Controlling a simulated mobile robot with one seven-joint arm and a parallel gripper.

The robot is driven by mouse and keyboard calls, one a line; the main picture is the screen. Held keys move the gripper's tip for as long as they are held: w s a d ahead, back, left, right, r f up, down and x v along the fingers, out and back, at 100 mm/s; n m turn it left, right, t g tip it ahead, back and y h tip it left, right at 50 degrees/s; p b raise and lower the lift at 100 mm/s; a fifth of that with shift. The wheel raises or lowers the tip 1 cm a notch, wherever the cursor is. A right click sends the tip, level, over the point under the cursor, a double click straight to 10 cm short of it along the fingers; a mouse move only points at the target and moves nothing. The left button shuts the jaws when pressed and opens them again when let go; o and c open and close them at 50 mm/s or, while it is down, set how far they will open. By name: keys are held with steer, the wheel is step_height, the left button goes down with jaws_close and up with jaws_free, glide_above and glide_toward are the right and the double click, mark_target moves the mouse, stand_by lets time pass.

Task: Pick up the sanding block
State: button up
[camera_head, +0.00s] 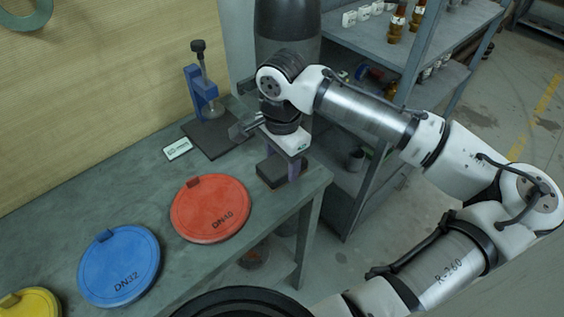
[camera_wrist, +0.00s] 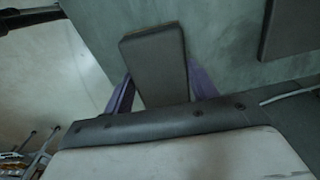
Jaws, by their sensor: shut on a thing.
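The sanding block (camera_head: 271,172) is a dark block at the right end of the green workbench. It also shows in the wrist view (camera_wrist: 154,62) as a grey-brown oblong between the two purple fingers. My gripper (camera_head: 292,172) points down at the bench's right end. In the wrist view my gripper (camera_wrist: 160,92) is shut on the block, a finger on each side. I cannot tell whether the block still touches the bench. Its lower side is hidden.
Red (camera_head: 210,208), blue (camera_head: 119,266) and yellow (camera_head: 30,303) discs lie on the workbench (camera_head: 160,205). A blue clamp-like stand (camera_head: 203,92) on a dark plate and a small white label (camera_head: 178,149) are behind. A grey shelf rack (camera_head: 375,60) stands at the right.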

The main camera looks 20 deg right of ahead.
mark_target(282, 162)
steer(key=shift+r, duration=0.15)
step_height(282, 162, up, 20)
steer(key=b, duration=0.1)
stand_by(0.3)
